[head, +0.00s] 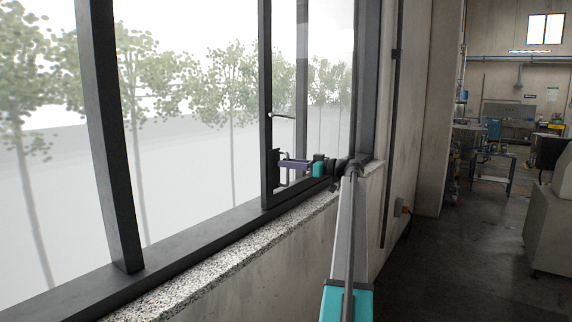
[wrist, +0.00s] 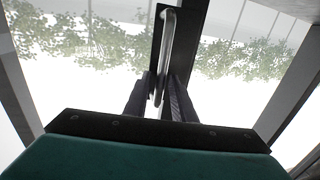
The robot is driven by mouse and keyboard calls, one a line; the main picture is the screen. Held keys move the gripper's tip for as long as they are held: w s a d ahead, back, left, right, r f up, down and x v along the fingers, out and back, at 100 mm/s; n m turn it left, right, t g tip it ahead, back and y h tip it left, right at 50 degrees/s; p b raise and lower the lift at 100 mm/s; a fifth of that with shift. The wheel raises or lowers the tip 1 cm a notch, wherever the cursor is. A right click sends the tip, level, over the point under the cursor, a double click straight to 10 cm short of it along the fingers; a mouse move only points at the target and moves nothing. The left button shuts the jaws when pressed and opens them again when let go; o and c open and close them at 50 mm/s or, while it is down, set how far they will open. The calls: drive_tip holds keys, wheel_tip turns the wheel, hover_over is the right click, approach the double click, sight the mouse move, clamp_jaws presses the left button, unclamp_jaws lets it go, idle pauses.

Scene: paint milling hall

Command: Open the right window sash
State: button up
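The right window sash (head: 267,90) has a dark frame and clear glass; its near stile stands upright in the head view, and I cannot tell surely whether it is ajar. A silver lever (head: 282,115) sits on that stile. Below it is a pull handle (head: 284,168), a silver bar on a dark plate. My gripper (head: 284,163) is at this handle. In the wrist view, the bar (wrist: 166,50) runs between my two dark fingers (wrist: 160,90), which stand apart on either side of it with a narrow gap showing. Firm contact is not visible.
A thick dark mullion (head: 107,130) stands to the left. A speckled stone sill (head: 215,262) runs below the window. A concrete wall (head: 420,110) is to the right, with a cable and socket. The hall floor (head: 460,270) is open; a pale machine (head: 550,225) stands at right.

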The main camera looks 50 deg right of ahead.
drive_tip(key=shift+w+a, duration=0.1)
drive_tip(key=shift+w, duration=0.05)
drive_tip(key=b+v, duration=0.4)
drive_tip(key=v, duration=0.9)
drive_tip(key=shift+s+b, duration=0.4)
drive_tip(key=shift+s, duration=0.15)
